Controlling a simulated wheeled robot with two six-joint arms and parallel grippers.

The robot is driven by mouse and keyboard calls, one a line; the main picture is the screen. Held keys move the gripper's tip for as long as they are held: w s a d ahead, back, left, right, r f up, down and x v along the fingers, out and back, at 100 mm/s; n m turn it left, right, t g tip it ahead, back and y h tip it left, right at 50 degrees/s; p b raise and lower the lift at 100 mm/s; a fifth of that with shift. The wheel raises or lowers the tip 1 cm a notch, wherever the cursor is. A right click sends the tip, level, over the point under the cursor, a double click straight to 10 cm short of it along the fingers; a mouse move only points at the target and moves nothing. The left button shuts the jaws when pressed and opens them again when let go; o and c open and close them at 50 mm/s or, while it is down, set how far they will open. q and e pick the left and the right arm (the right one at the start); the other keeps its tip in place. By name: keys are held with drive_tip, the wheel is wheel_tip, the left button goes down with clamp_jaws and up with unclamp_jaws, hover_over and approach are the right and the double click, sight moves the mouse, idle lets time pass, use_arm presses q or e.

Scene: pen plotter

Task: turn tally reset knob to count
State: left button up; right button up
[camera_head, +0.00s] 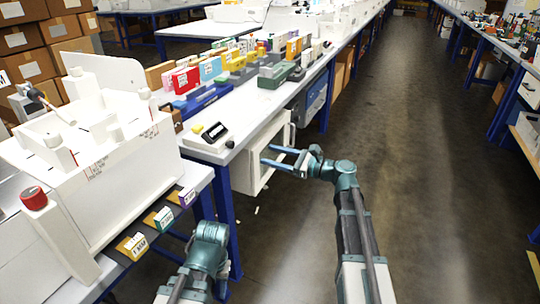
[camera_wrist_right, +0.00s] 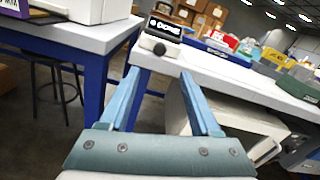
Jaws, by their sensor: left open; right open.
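A small black tally unit (camera_head: 215,131) with a white label sits on the near corner of the white bench. A small round knob (camera_head: 230,144) is at its front edge. In the right wrist view the black unit (camera_wrist_right: 165,27) stands on a white base, with the dark knob (camera_wrist_right: 159,48) low on its front. My right gripper (camera_head: 266,156) is open and empty, right of the unit and apart from it. In its wrist view the fingers (camera_wrist_right: 160,74) point toward the knob with a gap. My left gripper (camera_head: 211,232) is low at the left; its fingers are hidden.
A large white machine (camera_head: 100,150) with a red knob (camera_head: 34,198) and colored tags stands on the left bench. A white cabinet (camera_head: 252,165) is under the tally bench edge. Colored boxes (camera_head: 210,68) line the bench behind. The aisle floor (camera_head: 410,150) is clear.

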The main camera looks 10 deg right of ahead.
sight(233, 145)
drive_tip(key=w+a+m, duration=0.1)
drive_tip(key=w+a, duration=0.1)
drive_tip(key=a, duration=0.1)
drive_tip(key=w+a+m, duration=0.1)
drive_tip(key=w+a, duration=0.2)
drive_tip(key=a, duration=0.1)
drive_tip(key=w+a+m, duration=0.1)
drive_tip(key=w+a, duration=0.1)
drive_tip(key=a, duration=0.1)
drive_tip(key=shift+w+a, duration=0.25)
drive_tip(key=shift+w, duration=0.1)
idle(0.3)
clamp_jaws()
